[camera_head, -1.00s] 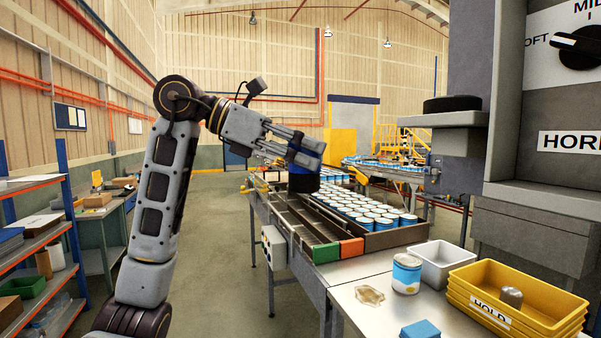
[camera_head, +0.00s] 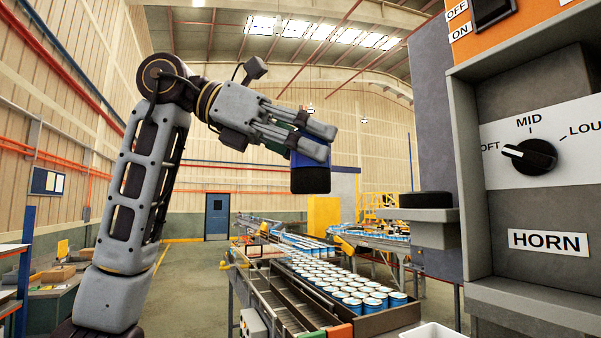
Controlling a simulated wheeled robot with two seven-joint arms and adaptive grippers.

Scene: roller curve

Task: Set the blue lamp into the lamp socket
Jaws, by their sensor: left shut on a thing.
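My left gripper (camera_head: 316,141) is shut on the blue lamp (camera_head: 310,179). The lamp hangs roughly upright below the fingers, with a blue upper part and a dark base. The fingers hide part of its top. It is in the air in front of the conveyor. A round black piece (camera_head: 425,200), which looks like the lamp socket, sits on a grey bracket (camera_head: 432,230) on the side of the control cabinet. The lamp is to its left, apart from it and slightly higher in the picture. My right gripper is not in view.
The grey cabinet at right carries a HORN label (camera_head: 548,242) and a black rotary knob (camera_head: 530,156). A tray of several blue-and-white cans (camera_head: 345,285) and roller lanes lie below. The air between the lamp and the bracket looks clear.

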